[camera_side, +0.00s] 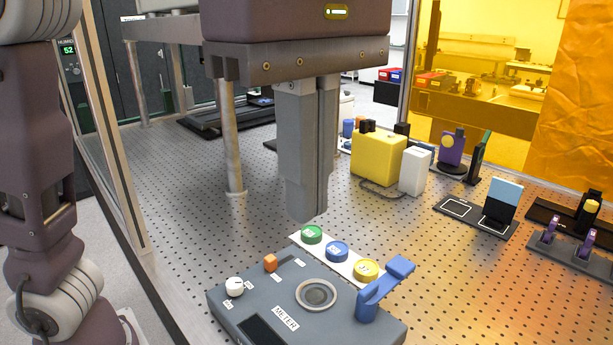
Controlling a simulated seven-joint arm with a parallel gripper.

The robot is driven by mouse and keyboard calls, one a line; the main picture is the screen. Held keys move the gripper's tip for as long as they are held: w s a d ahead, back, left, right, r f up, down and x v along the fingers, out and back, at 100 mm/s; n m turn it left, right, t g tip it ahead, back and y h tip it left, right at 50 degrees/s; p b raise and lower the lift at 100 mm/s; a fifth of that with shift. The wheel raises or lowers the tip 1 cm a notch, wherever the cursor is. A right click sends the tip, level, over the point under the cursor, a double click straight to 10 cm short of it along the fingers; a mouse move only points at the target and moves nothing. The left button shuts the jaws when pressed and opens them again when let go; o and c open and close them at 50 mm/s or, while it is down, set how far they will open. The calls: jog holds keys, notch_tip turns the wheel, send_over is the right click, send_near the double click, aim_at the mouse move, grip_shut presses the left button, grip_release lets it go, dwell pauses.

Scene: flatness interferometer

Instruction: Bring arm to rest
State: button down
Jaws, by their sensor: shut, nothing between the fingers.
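My gripper (306,216) hangs pointing down in the upper middle of the side view. Its two grey fingers are together with nothing between them. In the picture its tips are just above a white strip with a green button (311,234), a blue button (337,251) and a yellow button (366,270). I cannot tell how high above the strip they are. A grey meter box (262,308) stands in front, with a white knob (234,287), an orange switch (270,262), a round recess (316,294) and a blue lever (384,289).
A yellow box (377,159) and a white block (414,171) stand behind to the right. A light blue block on a dark stand (502,204) and purple clamps (549,230) are at the right. A metal post (229,140) stands there.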

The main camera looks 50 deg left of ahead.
jog(key=a+f+m+t, duration=0.3)
jog(key=a+f+m, duration=0.2)
jog(key=a+m, duration=0.6)
jog(key=s+a+f+m+t, duration=0.2)
jog(key=s+a+f+m, duration=0.3)
jog(key=a+f+m, duration=0.2)
notch_tip(320, 180, down, 3)
jog(key=shift+a+t, duration=0.3)
jog(key=shift+a, duration=0.7)
